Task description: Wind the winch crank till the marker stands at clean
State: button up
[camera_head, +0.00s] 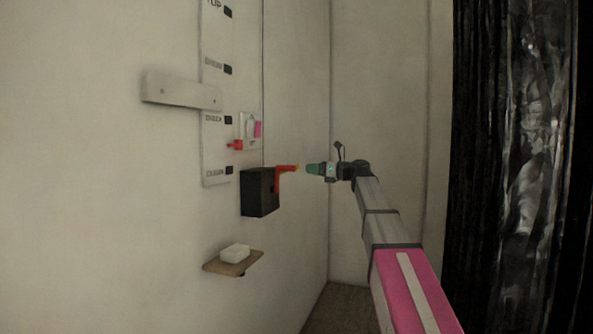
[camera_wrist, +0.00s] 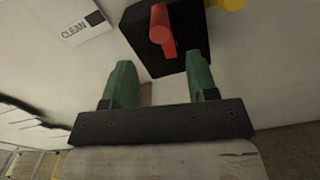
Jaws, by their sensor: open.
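The black winch box (camera_head: 258,194) is on the left wall. Its red crank arm (camera_head: 284,169) points right and ends in a yellow handle (camera_head: 297,167). In the wrist view the red crank (camera_wrist: 161,28) is on the box face, and the yellow handle (camera_wrist: 230,4) shows at the top edge, partly cut off. My gripper (camera_head: 309,169) is just right of the handle in the head view. In the wrist view my gripper (camera_wrist: 159,62) is open and empty, with the handle beyond its fingertips. The red marker (camera_head: 236,145) stands between the "CLEAN" label (camera_head: 215,172) and the label above it.
A small shelf (camera_head: 216,267) with a white block (camera_head: 235,253) is below the winch. A grey-white bar (camera_head: 180,92) crosses the scale strip (camera_head: 213,60). A dark, shiny curtain-like surface (camera_head: 520,170) is at the right. The space around my gripper looks clear.

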aim_at(287, 168)
jog(key=shift+m, duration=0.4)
jog(key=x, duration=1)
jog(key=shift+w+a, duration=0.15)
jog(key=shift+a, duration=0.25)
grip_shut()
jog(key=shift+w, duration=0.1)
